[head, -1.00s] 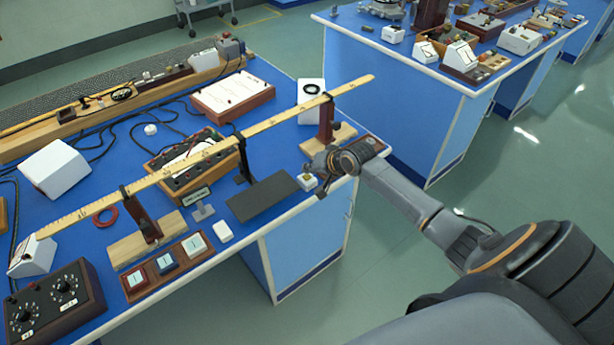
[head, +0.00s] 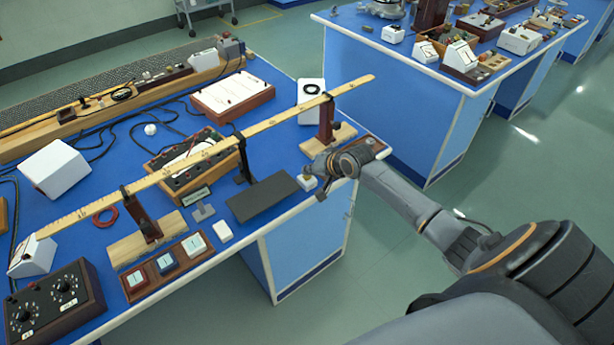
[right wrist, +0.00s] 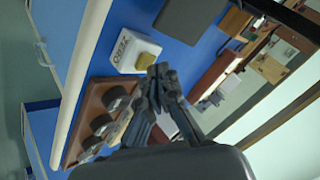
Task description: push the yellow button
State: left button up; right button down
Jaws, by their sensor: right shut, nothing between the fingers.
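The yellow button (right wrist: 148,50) tops a small white box (right wrist: 126,52) with dark lettering on its side, in the right wrist view. In the head view the white box (head: 306,183) sits near the front edge of the blue bench, partly beside my gripper. My right gripper (head: 323,192) is shut and empty, just right of the box in the head view. In the right wrist view its fingertips (right wrist: 160,71) are just beyond the button's lower right; I cannot tell whether they touch it.
A wooden block with dark knobs (right wrist: 104,124) stands close to my fingers. A dark plate (head: 262,198) lies left of the white box. A long wooden ruler (head: 280,117) spans the bench above on supports. A panel with three square buttons (head: 166,264) sits front left.

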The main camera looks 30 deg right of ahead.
jog(key=shift+f, duration=0.5)
jog(key=shift+r, duration=0.1)
dwell(0.5)
jog(key=shift+r+p, duration=0.8)
jog(key=shift+p, duration=0.1)
jog(key=shift+r, duration=0.1)
notch_tip(320, 180, up, 5)
jog(key=p, duration=0.5)
dwell(0.4)
